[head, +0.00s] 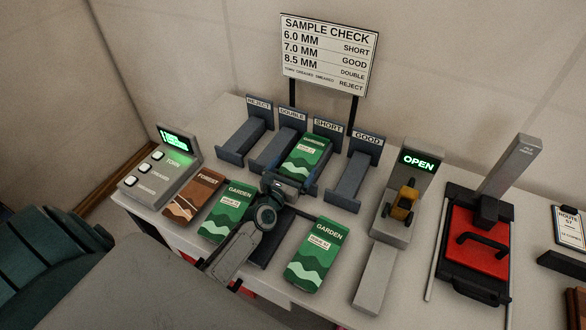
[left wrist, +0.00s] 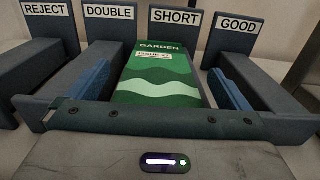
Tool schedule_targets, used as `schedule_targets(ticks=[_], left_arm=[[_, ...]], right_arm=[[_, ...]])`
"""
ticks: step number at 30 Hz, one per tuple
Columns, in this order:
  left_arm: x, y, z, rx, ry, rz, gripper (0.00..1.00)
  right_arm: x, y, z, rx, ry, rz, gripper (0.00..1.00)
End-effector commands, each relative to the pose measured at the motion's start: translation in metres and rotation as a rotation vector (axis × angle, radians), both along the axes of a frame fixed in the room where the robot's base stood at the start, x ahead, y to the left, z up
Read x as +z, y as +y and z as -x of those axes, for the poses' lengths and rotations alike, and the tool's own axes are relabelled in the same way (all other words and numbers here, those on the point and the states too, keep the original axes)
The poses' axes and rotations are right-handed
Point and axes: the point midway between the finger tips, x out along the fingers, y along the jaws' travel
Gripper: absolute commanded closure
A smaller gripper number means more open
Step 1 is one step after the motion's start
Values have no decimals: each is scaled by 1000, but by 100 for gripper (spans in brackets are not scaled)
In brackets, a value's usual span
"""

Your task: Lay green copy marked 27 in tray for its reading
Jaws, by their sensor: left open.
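A green GARDEN copy (head: 308,153) lies in the SHORT tray, under its sign (head: 328,126). In the left wrist view this copy (left wrist: 160,76) has a white label that seems to read ISSUE 27. My left gripper (head: 291,182) is open at the near end of that copy, one blue finger on each side of it. Two more green GARDEN copies lie on the table, one to the left (head: 226,213) and one to the right (head: 317,256); their labels are too small to read. The REJECT (head: 240,150), DOUBLE (head: 270,153) and GOOD (head: 350,184) trays look empty. My right gripper is out of view.
A brown FOREST copy (head: 192,195) lies at the left beside a grey button box (head: 160,168). Right of the trays stand a gauge reading OPEN (head: 418,162) with a yellow part, and a red press (head: 475,240). A SAMPLE CHECK board (head: 329,55) stands behind.

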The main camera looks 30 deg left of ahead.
Motion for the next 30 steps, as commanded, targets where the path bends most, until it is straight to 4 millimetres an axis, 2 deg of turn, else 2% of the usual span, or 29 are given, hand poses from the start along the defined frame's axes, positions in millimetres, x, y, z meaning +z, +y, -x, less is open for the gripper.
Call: schedule_targets(ticks=[1, 9, 15, 21, 30], left_arm=[[-1, -1, 12, -1, 3, 0, 0], [-3, -4, 72, -1, 3, -1, 0], [-3, -6, 104, 0, 1, -1, 0], [-1, -7, 118, 0, 0, -1, 0], [0, -7, 120, 0, 0, -1, 0]], right_arm=[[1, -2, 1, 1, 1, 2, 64], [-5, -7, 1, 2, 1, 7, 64], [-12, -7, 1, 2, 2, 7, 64], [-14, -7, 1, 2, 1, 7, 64], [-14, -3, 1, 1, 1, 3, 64]])
